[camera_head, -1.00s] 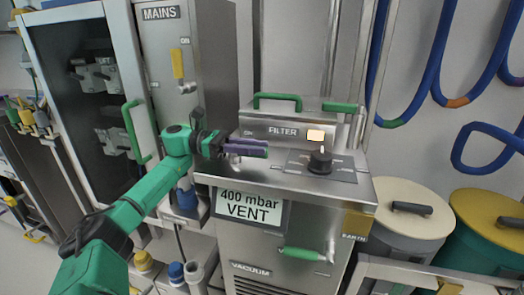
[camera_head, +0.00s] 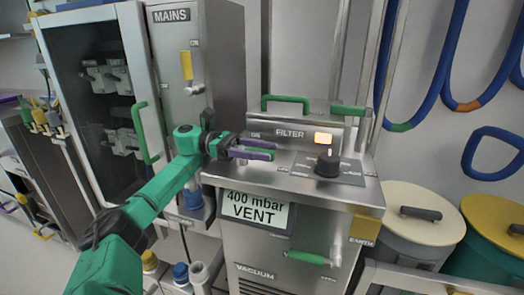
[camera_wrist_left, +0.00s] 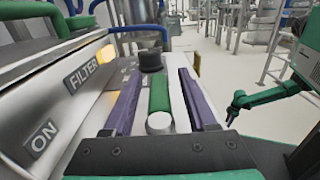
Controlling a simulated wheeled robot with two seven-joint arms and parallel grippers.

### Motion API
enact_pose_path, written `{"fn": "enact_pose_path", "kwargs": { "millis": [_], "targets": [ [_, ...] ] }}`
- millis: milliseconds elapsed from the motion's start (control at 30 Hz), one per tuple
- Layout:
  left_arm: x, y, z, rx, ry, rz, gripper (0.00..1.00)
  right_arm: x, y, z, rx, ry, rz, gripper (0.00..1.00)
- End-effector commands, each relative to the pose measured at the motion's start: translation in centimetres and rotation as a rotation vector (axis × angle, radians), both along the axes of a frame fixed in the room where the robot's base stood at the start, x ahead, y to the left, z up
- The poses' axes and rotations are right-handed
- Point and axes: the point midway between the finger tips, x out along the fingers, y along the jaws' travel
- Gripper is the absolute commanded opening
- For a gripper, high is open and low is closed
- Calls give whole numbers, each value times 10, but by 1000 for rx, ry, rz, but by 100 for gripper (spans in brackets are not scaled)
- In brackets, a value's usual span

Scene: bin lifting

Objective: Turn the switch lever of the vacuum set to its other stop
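The vacuum set (camera_head: 330,225) is a steel cabinet with VACUUM and 400 mbar VENT labels. Its switch lever (camera_head: 260,150) has a green grip beside the ON and FILTER lettering. In the left wrist view the green grip (camera_wrist_left: 159,92) ends in a round silver tip facing me. My left gripper (camera_head: 255,149) is open over the lever, one purple finger on each side. The wrist view shows gaps between the grip and both fingers (camera_wrist_left: 160,100). The lever's pivot is hidden. A green arm with a dark gripper (camera_wrist_left: 235,106), apparently my right one, is small at right in the wrist view.
Green handles (camera_head: 286,101) stand behind. The MAINS cabinet (camera_head: 185,120) is close on the left. Lidded drums (camera_head: 415,215) stand at right.

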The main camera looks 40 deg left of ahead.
Motion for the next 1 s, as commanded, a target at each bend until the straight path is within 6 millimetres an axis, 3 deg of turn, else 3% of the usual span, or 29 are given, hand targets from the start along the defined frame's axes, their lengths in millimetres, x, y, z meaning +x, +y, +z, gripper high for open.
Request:
{"fn": "enact_pose_path", "kwargs": {
  "millis": [167, 367, 500, 1000],
  "targets": [
    [-3, 9, 1, 0, -1, 4, 57, 0, 0, 0, 0, 0, 0, 50],
    [-19, 50, 2, -1, -3, 5, 57, 0, 0, 2, 1, -4, -1, 50],
    [-26, 66, 2, -1, -1, 2, 57, -9, -5, -9, -9, 12, -4, 50],
    [-28, 69, 0, 0, 0, -1, 57, -8, -4, -11, -7, 6, -3, 50]
  ]
}}
